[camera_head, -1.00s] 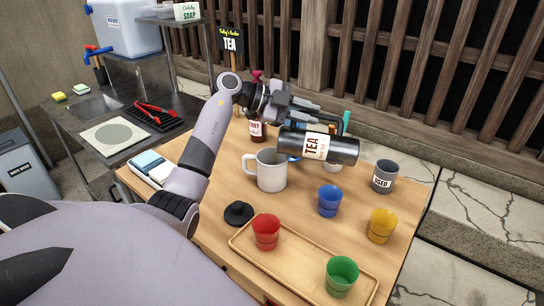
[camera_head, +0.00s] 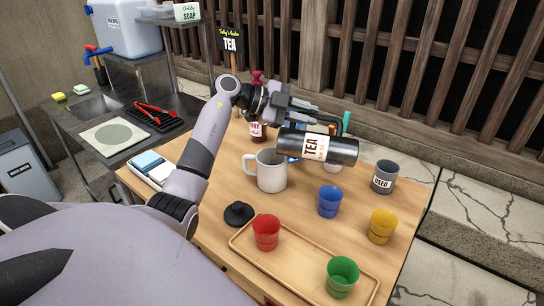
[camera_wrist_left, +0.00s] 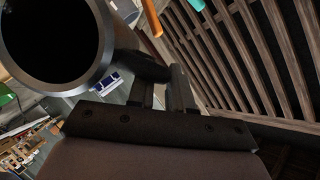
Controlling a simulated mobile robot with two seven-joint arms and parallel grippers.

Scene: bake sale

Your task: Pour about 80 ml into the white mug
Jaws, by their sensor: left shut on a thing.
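The white mug (camera_head: 271,172) stands upright on the wooden table, its handle to the left. My left gripper (camera_head: 325,128) is shut on a dark tea flask (camera_head: 342,151) with a white TEA label. The flask lies nearly level, its left end just above the mug's right rim. I cannot make out any stream of liquid. In the left wrist view, one round, dark end of the flask (camera_wrist_left: 108,55) fills the upper left. The mug's inside is mostly hidden from me. My right gripper is not in view.
A wooden tray (camera_head: 300,268) at the front holds a red cup (camera_head: 266,232) and a green cup (camera_head: 341,276). A blue cup (camera_head: 329,201), yellow cup (camera_head: 382,226), grey USED cup (camera_head: 384,177) and black lid (camera_head: 239,214) stand nearby.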

